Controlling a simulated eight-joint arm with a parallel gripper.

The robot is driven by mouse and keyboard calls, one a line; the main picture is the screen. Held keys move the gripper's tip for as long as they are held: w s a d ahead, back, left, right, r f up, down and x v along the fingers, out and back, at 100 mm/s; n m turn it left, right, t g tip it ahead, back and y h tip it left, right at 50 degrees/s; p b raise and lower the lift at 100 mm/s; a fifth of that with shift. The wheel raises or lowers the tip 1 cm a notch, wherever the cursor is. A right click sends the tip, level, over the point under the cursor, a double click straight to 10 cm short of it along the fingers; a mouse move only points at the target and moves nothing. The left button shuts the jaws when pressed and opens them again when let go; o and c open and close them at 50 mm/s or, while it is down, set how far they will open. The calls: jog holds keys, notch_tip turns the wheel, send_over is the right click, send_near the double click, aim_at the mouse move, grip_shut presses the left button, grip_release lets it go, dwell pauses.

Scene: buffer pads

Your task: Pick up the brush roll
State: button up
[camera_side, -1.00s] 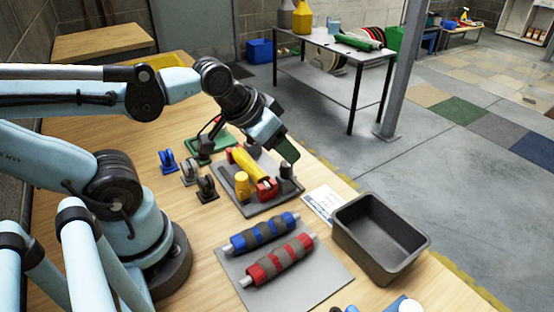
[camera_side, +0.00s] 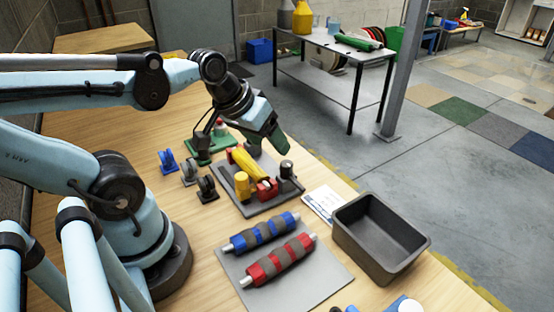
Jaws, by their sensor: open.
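Two brush rolls lie side by side on a grey mat (camera_side: 318,284). One is blue and dark brown (camera_side: 262,233); the other is red and dark brown (camera_side: 279,260). Both have pale metal ends. My gripper (camera_side: 276,143), with green fingers, hangs well behind and above the rolls, near the far end of a fixture, and touches neither roll. It is open and I see nothing held. One finger is largely hidden from this side.
The grey fixture plate (camera_side: 275,204) carries a yellow cylinder (camera_side: 248,164), red blocks and upright posts. An empty dark bin (camera_side: 355,236) stands right of the rolls, beside a white card (camera_side: 321,202). Small blue, grey and black wheeled parts (camera_side: 190,173) stand left of the fixture.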

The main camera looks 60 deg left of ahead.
jog(key=s+a+n+g+h, duration=0.15)
jog(key=s+a+n, duration=0.35)
jog(key=a+n, duration=0.6)
jog(key=n, duration=0.3)
send_over(247, 162)
jog(key=s+a, duration=0.1)
jog(key=s, duration=0.1)
jog(key=shift+f, duration=2.3)
jog(key=shift+s+h+x, duration=0.15)
jog(key=shift+x, duration=0.85)
jog(key=shift+s+h+x, duration=0.1)
jog(key=shift+s+x, duration=0.05)
jog(key=shift+x, duration=2)
jog(key=shift+c, duration=0.4)
jog(key=c, duration=1.1)
jog(key=shift+r, duration=0.2)
jog(key=shift+c, duration=0.2)
